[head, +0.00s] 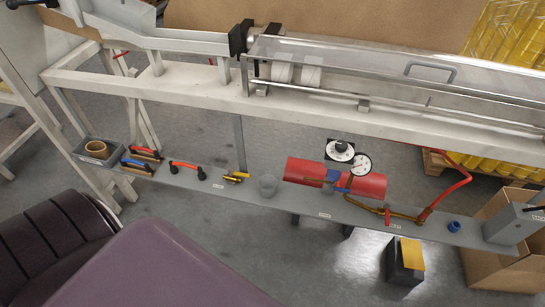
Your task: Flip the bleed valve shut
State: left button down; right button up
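A brass pipe fitting (404,215) lies along the grey shelf, right of a red cylinder (362,186). A small red lever (388,216) stands across the brass fitting; it looks like the bleed valve's handle, but it is too small to tell open from shut. A red hose (450,190) runs up from the fitting's right end. A round white gauge (361,164) and a black knob on a white dial (341,149) sit behind the cylinder. A blue part (340,180) sits at the cylinder's middle. Neither gripper is in view.
The grey shelf (218,186) also holds red-handled and blue-handled tools, a yellow tool (236,177), a grey cup (267,185) and a blue cap (454,226). A white frame with a roller stands behind.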

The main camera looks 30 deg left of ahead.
aim_at(230, 172)
jog(key=j+z, duration=0.25)
jog(key=j, duration=0.25)
jog(key=k+j+z, duration=0.1)
jog(key=j+z, duration=0.2)
jog(key=j, duration=0.2)
jog(key=k+j+z, duration=0.1)
jog(key=j+z, duration=0.15)
jog(key=j, duration=0.25)
jog(key=k+j+z, duration=0.15)
jog(key=j+z, duration=0.15)
jog(key=j, duration=0.15)
jog(key=k+j, duration=0.15)
jog(key=j, duration=0.25)
jog(key=k+j, duration=0.15)
jog(key=j, duration=0.25)
jog(key=k+j, duration=0.2)
jog(key=j, duration=0.2)
jog(key=k+j, duration=0.15)
jog(key=j, duration=0.3)
jog(key=z, duration=0.05)
